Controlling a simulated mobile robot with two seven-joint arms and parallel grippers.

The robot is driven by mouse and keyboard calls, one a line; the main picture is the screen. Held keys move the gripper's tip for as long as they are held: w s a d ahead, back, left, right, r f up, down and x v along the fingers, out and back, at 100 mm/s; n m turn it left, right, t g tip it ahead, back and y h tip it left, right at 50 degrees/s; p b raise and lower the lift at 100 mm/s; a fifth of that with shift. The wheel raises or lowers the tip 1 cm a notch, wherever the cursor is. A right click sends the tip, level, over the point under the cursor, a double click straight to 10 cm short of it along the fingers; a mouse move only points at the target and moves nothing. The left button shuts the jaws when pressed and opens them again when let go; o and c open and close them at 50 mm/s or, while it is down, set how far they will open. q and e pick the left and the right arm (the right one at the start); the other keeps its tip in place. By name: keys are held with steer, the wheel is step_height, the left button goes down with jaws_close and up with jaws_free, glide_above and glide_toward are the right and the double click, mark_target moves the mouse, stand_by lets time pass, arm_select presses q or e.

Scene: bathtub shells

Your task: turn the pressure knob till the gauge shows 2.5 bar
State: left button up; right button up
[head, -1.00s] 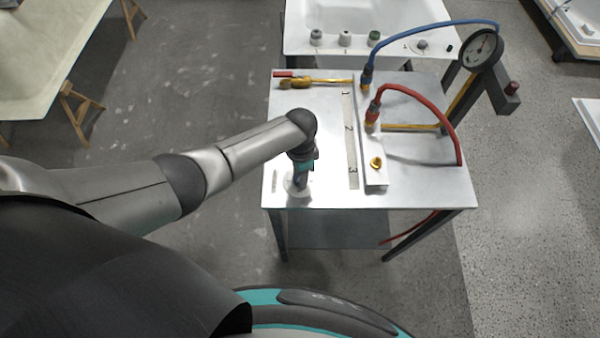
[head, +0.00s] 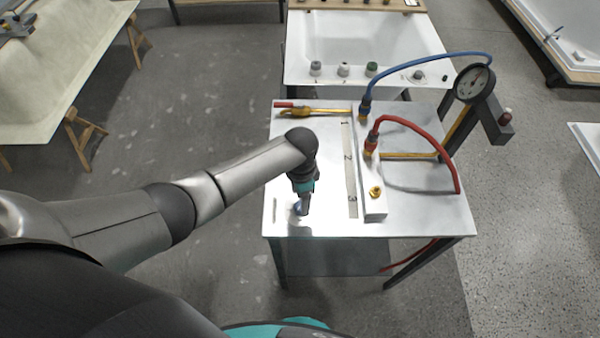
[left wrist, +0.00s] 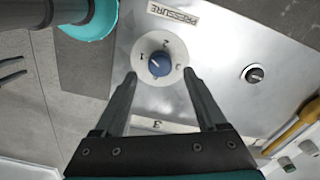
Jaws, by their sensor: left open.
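The pressure knob (left wrist: 159,64) is blue and sits on a round white dial marked 1, 2 and 3, near a PRESSURE label (left wrist: 174,14), in the left wrist view. Its exact setting is too small to tell. My left gripper (left wrist: 160,73) is open, with one finger on each side of the knob and gaps visible in the picture. In the head view my left gripper (head: 302,208) points down at the table's front left, largely hiding the knob. The round gauge (head: 473,84) stands at the back right; its reading is too small to tell.
The metal table (head: 420,215) carries a raised block with a red hose (head: 425,128), a blue hose (head: 430,60) and a brass fitting (head: 375,192). A brass tool (head: 318,111) lies at the back left. A white tub (head: 345,40) stands behind.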

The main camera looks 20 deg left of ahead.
mark_target(300, 206)
arm_select(q)
step_height(300, 206, up, 11)
steer(key=p, duration=0.1)
stand_by(0.3)
stand_by(0.4)
